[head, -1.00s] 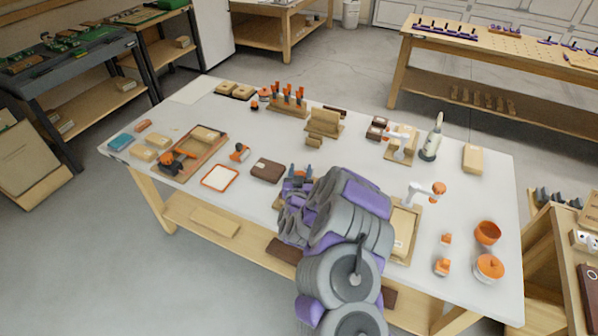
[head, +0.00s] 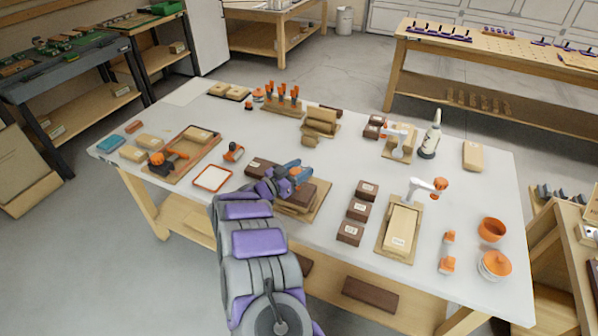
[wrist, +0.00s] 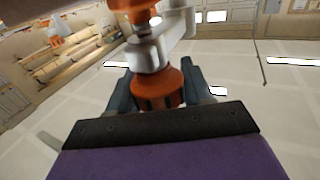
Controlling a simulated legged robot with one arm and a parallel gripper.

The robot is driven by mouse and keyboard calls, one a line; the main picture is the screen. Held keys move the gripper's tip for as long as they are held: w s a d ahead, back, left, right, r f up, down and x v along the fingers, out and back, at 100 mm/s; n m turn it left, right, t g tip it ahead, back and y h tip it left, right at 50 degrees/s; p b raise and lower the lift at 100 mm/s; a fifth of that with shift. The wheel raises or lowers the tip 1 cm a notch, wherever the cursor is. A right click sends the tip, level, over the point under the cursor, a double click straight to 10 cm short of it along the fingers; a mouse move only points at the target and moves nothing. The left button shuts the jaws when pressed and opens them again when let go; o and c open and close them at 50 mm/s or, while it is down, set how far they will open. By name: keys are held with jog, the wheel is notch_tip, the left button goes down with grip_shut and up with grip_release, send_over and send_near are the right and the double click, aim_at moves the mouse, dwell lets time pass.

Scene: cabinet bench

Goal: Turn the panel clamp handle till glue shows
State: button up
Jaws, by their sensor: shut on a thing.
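My gripper (head: 290,174) reaches over the brown panel block (head: 298,198) on a wooden board near the table's front middle. In the wrist view, its two dark fingers are shut around the orange clamp handle (wrist: 165,88). A pale grey clamp arm (wrist: 150,52) stands beside and above the handle, with another orange part at the top edge. In the head view my gripper covers most of this clamp. The panel's seam is hidden or too small to make out, and I see no glue in either view.
Several brown blocks (head: 357,210) lie right of the panel. A second white clamp with an orange knob (head: 439,185) stands over a pale panel (head: 401,229). An orange bowl (head: 491,229) sits at the right.

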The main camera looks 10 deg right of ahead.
jog(key=shift+a+r+m+g+h, duration=0.15)
jog(key=shift+m+g+h, duration=0.25)
jog(key=shift+m+g, duration=0.3)
jog(key=o, duration=1)
jog(key=p+v, duration=0.3)
jog(key=v, duration=1.4)
jog(key=shift+a, duration=0.25)
